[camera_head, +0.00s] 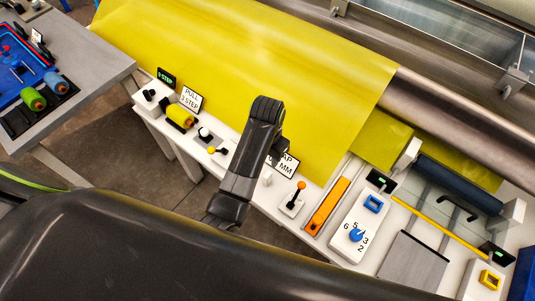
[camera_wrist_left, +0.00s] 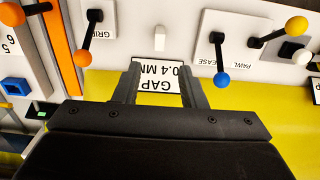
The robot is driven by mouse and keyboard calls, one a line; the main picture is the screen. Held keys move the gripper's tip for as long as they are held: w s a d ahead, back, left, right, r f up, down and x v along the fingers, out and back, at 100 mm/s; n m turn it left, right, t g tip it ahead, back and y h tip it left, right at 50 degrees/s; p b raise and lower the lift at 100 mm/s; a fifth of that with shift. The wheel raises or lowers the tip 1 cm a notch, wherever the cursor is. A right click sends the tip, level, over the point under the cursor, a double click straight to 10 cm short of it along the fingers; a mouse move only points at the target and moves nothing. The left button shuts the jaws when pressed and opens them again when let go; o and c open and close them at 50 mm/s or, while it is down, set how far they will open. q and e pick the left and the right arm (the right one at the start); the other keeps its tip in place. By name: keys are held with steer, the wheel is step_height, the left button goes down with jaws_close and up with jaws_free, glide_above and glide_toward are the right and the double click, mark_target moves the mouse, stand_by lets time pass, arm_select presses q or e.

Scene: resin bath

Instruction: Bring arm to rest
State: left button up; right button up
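My left gripper (camera_head: 276,150) is dark and hangs in front of the white GAP sign (camera_head: 287,166), which it partly hides in the head view. In the left wrist view, the two fingers of my left gripper (camera_wrist_left: 160,72) stand apart with nothing held between them. The GAP 0.4 MM sign (camera_wrist_left: 158,88) shows upside down beyond and between them; I cannot tell whether they touch it. My right gripper is not in view.
A white bench holds an orange-knobbed lever (camera_head: 300,186), a yellow-knobbed lever (camera_head: 212,150), a blue dial (camera_head: 356,235) and an orange strip (camera_head: 328,205). A yellow sheet (camera_head: 240,70) hangs behind. A grey table (camera_head: 95,75) stands at the left.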

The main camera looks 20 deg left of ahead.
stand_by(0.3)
arm_select(q)
steer(key=s+a+f+n+t, duration=0.2)
steer(key=s+a+n, duration=0.1)
steer(key=s+a, duration=0.8)
steer(key=s+a+r+n+t+y, duration=0.1)
steer(key=s+a+r, duration=0.25)
steer(key=s, duration=0.25)
steer(key=s+a+r+n+t+y, duration=0.1)
steer(key=s+a+r, duration=0.25)
steer(key=s, duration=0.35)
step_height(320, 180, down, 25)
steer(key=w+g+b, duration=0.1)
steer(key=b, duration=0.2)
steer(key=s+f+g+b, duration=0.1)
steer(key=s+f, duration=0.6)
steer(key=f, duration=0.3)
steer(key=s+f+h+b, duration=0.1)
steer(key=s+f, duration=0.7)
steer(key=f, duration=0.3)
steer(key=shift+s+d+g+b, duration=0.25)
steer(key=shift+d+g+b, duration=0.05)
steer(key=shift+d+g, duration=0.15)
